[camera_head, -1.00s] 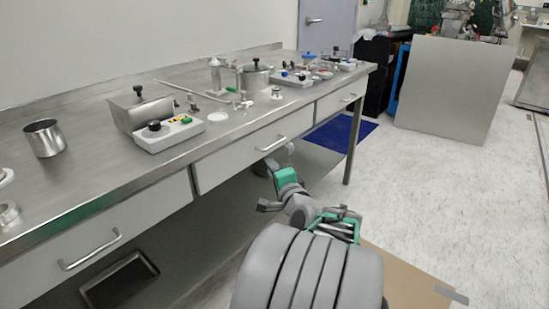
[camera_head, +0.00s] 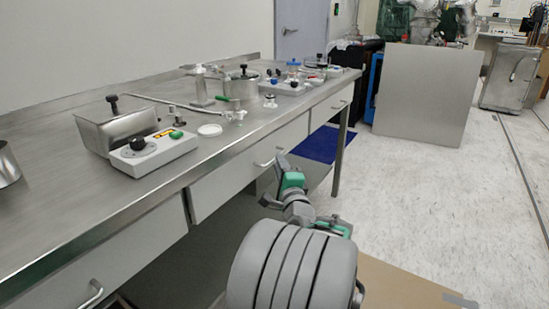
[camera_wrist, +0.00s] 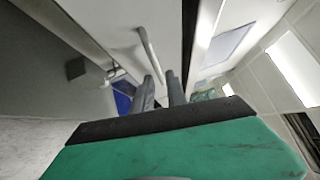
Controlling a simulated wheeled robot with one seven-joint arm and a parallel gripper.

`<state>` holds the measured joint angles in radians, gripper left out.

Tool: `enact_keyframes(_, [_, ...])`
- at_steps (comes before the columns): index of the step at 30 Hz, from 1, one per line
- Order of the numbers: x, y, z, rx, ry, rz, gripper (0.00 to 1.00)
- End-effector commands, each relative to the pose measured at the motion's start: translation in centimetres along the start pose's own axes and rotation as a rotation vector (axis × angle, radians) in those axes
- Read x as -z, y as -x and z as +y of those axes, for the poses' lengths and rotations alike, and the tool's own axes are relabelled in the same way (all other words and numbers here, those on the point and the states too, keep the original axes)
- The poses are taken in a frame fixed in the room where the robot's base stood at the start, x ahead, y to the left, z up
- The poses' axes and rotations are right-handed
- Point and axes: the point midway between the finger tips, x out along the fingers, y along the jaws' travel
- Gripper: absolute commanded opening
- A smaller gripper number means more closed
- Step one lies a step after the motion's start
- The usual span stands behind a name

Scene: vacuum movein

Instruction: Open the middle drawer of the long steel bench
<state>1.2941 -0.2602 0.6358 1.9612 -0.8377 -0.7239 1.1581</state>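The long steel bench (camera_head: 75,215) runs along the wall at left, with light drawer fronts under its top. The middle drawer (camera_head: 225,185) has a bar handle (camera_head: 262,164), partly hidden by my gripper (camera_head: 280,160). I cannot tell whether this drawer stands slightly out. In the wrist view, my gripper's two dark fingers (camera_wrist: 162,90) are a little apart. The bar handle (camera_wrist: 147,48) runs down toward the gap between them; its near end is at the fingertips. Whether they touch it is not clear.
The left drawer (camera_head: 120,260) has its own handle (camera_head: 92,294). A control box (camera_head: 155,152), a pot (camera_head: 241,87) and small parts stand on the bench. A grey panel (camera_head: 428,95) stands at the back right. The floor (camera_head: 430,200) to the right is open.

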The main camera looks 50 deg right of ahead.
Motion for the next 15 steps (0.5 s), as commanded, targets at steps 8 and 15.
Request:
enact_keyframes(8, [0.0, -4.1, 0.1, -0.001, 0.001, -0.001, 0.18])
enact_keyframes(15, [0.1, -4.3, 0.0, -0.001, 0.001, 0.003, 0.18])
